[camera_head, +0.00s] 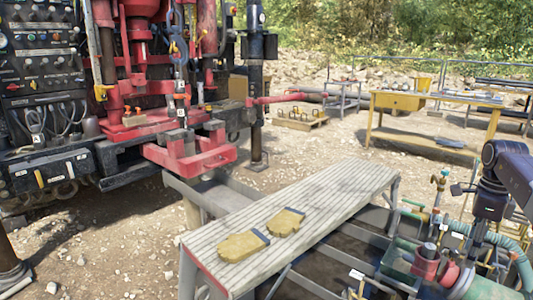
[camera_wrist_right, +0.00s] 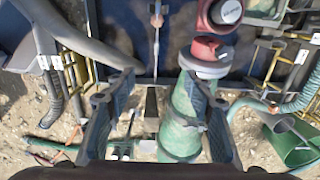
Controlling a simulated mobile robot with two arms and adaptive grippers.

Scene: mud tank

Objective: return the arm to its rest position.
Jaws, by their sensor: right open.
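My right arm (camera_head: 500,185) comes in at the right edge of the head view, dark and bent downward, above the pipework beside the bench. The right gripper (camera_wrist_right: 158,85) fills the middle of the right wrist view. Its two dark fingers are spread apart with nothing held between them. Below and beyond the fingers is a green pipe body (camera_wrist_right: 182,118) with a red cap (camera_wrist_right: 207,52). I cannot tell how far it is from the fingers. My left gripper is not in view.
A slatted bench (camera_head: 330,195) carries two tan gloves (camera_head: 243,245). A red drilling rig (camera_head: 140,100) stands at the left. A yellow table (camera_head: 430,100) is at the back right. Green hoses and valves (camera_head: 430,262) crowd the lower right. Gravel between rig and table is mostly open.

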